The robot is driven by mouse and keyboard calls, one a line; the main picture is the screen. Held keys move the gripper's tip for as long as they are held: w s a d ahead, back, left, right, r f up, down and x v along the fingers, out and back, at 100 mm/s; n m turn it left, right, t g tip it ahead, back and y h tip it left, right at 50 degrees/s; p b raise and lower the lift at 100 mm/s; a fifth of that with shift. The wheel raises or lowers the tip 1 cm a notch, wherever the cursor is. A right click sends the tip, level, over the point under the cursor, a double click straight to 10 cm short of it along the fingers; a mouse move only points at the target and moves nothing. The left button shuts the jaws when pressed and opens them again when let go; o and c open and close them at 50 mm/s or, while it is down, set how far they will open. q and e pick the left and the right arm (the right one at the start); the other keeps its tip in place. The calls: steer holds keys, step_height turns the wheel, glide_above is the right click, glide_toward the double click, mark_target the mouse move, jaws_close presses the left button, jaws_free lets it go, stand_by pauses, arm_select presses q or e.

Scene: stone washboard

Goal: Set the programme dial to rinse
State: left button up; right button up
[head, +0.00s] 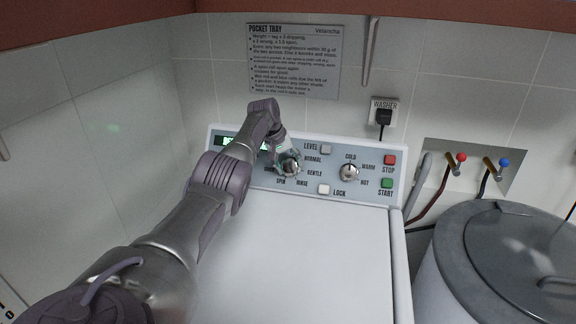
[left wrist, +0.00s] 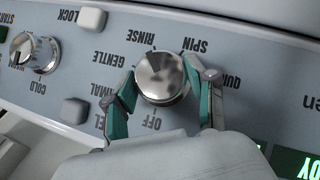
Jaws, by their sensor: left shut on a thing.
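The programme dial (left wrist: 162,78) is a round silver knob on the washer's pale blue panel. The labels OFF, NORMAL, GENTLE, RINSE, SPIN and a partly hidden QU... ring it. In the left wrist view the lettering appears upside down, with RINSE (left wrist: 138,33) just beyond the knob. My left gripper (left wrist: 160,84) is shut on the dial, one teal-padded finger on each side. In the head view the gripper (head: 288,160) partly covers the dial (head: 291,168). My right gripper is not in view.
A second knob (head: 349,173) with temperature labels sits right of the dial. The LEVEL button (head: 326,149), LOCK button (head: 324,189), red STOP (head: 389,160) and green START (head: 387,183) are nearby. The washer's white top (head: 310,245) is clear. A grey-lidded drum (head: 500,250) stands right.

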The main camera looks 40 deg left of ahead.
arm_select(q)
steer(key=shift+m+g+y, duration=0.3)
steer(key=shift+m+y, duration=0.1)
steer(key=shift+m, duration=0.2)
steer(key=shift+d, duration=0.1)
steer(key=shift+f, duration=0.1)
steer(key=o, duration=1.2)
steer(key=shift+w, duration=0.1)
steer(key=shift+c, duration=0.2)
steer(key=shift+r, duration=0.65)
steer(key=v, duration=1.1)
steer(key=shift+d+f, duration=0.1)
steer(key=shift+f, duration=0.05)
